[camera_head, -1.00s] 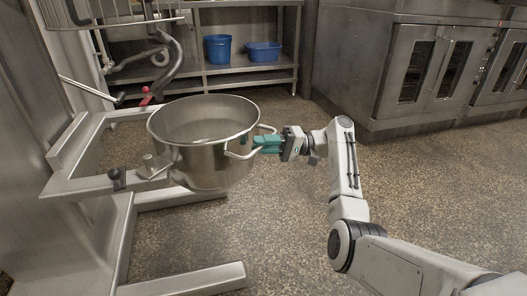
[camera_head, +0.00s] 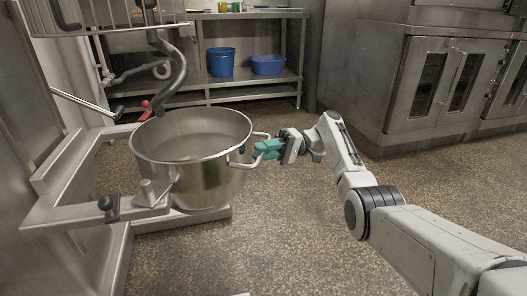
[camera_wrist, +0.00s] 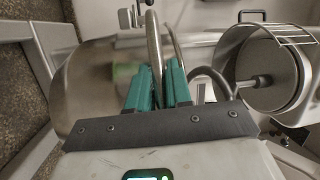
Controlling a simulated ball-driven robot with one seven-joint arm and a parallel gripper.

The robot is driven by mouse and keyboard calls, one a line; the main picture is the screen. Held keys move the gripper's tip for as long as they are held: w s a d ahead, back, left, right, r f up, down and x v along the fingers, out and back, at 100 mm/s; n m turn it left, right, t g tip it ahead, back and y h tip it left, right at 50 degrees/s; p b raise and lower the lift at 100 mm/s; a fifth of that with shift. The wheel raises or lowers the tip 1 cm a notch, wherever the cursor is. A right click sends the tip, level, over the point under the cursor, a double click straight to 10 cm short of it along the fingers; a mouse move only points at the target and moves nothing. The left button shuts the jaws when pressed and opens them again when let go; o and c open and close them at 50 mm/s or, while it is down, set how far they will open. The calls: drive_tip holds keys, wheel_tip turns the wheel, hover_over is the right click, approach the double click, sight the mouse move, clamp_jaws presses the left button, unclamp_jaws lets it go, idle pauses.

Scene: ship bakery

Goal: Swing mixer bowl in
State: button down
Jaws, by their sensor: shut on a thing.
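The steel mixer bowl (camera_head: 190,185) sits upright at the mixer, between the arms of its metal yoke (camera_head: 75,212). It looks empty from above. A bent wire handle (camera_head: 243,164) sticks out on its right side. My gripper (camera_head: 258,150) has teal fingers and is shut on this handle, to the right of the bowl. In the wrist view my gripper (camera_wrist: 156,88) has the curved handle rod (camera_wrist: 154,55) between its fingers. The dark hook (camera_head: 172,75) and wire guard (camera_head: 105,27) are above and behind the bowl. The bowl's far yoke contact is hidden.
A steel shelf (camera_head: 225,95) at the back holds a blue bucket (camera_head: 221,62) and a blue tub (camera_head: 268,65). Steel ovens (camera_head: 437,95) stand at the right. A red-knobbed lever (camera_head: 146,104) is beside the bowl. The floor (camera_head: 270,230) in front is clear.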

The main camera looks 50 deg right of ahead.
drive_tip(key=shift+w+a, duration=0.15)
drive_tip(key=c, duration=1.1)
unclamp_jaws()
drive_tip(key=shift+c, duration=0.2)
